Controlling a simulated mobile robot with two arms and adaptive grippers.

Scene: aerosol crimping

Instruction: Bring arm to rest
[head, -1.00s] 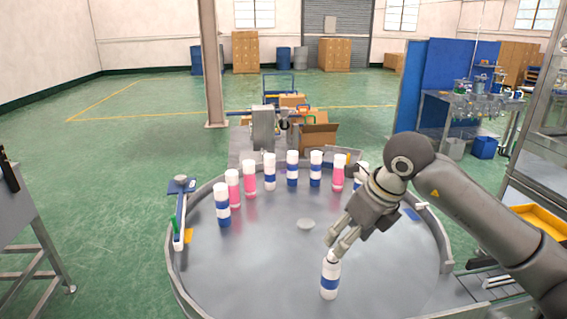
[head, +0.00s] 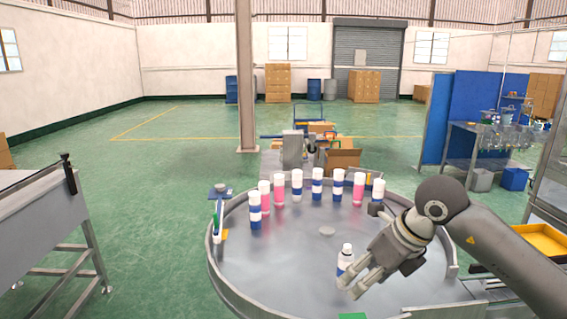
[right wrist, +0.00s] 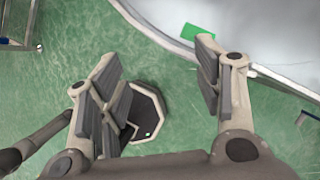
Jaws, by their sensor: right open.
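My right gripper (head: 354,287) is in the lower right of the head view, beside and in front of a white aerosol can with a blue band (head: 345,258). The can stands upright on the round grey table (head: 290,270); the fingers hide part of its lower body. In the right wrist view the gripper (right wrist: 165,85) is open, with nothing between its fingers. Below it show the green floor and the table's edge. My left gripper is in neither view.
Several blue-banded cans (head: 254,212) and pink cans (head: 279,191) stand along the table's far rim. A green patch (right wrist: 198,34) lies near the table's edge. A grey stand (head: 50,215) is at left.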

